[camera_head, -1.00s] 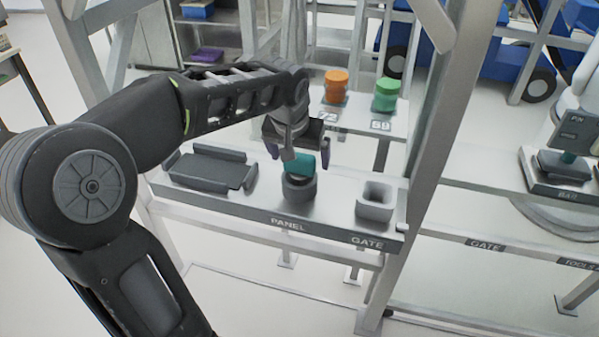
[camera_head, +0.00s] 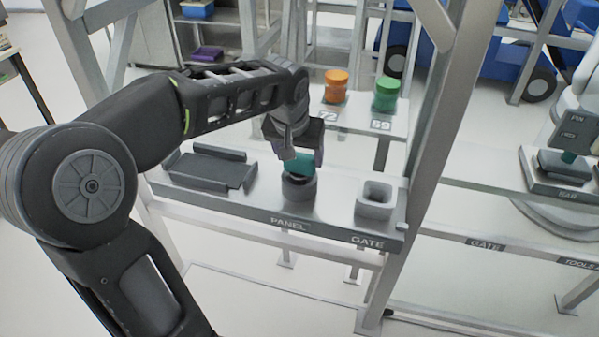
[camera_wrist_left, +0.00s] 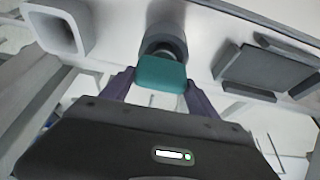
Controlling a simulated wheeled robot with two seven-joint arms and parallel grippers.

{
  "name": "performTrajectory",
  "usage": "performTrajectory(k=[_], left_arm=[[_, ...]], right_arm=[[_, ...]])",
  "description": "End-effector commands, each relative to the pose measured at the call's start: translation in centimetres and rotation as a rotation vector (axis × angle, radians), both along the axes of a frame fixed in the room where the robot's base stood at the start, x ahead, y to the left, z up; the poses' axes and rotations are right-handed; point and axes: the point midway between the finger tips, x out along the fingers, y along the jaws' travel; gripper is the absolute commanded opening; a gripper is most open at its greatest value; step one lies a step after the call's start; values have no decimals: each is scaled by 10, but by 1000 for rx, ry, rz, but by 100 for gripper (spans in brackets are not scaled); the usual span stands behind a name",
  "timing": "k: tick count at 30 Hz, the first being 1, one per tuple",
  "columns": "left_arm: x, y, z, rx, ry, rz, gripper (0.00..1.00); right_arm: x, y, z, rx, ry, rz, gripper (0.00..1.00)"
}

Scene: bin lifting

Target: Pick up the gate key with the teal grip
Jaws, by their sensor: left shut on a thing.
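The gate key's teal grip (camera_head: 297,164) stands up from a dark round holder (camera_head: 299,188) on the shelf marked PANEL and GATE. My left gripper (camera_head: 298,157) is over it, with its fingers closed on the teal grip. In the left wrist view the teal grip (camera_wrist_left: 161,74) sits between the two purple fingers (camera_wrist_left: 160,88), and the dark holder (camera_wrist_left: 166,43) shows behind it. The key's lower part is hidden in the holder. My right gripper is not in view.
A dark tray (camera_head: 209,169) lies left of the holder and a grey square socket (camera_head: 376,200) stands to its right. A grey upright post (camera_head: 432,130) rises beside the shelf. Orange (camera_head: 336,86) and green (camera_head: 386,95) jars stand on a platform behind.

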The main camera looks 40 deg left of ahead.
Motion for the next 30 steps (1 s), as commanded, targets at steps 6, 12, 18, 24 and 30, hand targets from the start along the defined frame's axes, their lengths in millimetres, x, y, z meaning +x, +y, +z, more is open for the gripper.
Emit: performTrajectory(k=[6,12,18,24,30], left_arm=[[0,0,0,0,0,0,29],[0,0,0,0,0,0,13],[0,0,0,0,0,0,0],[0,0,1,0,-1,0,0],[1,0,12,1,-4,1,0]], right_arm=[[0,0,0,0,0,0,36],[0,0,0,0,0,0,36],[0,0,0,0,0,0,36],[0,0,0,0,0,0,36],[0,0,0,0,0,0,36]])
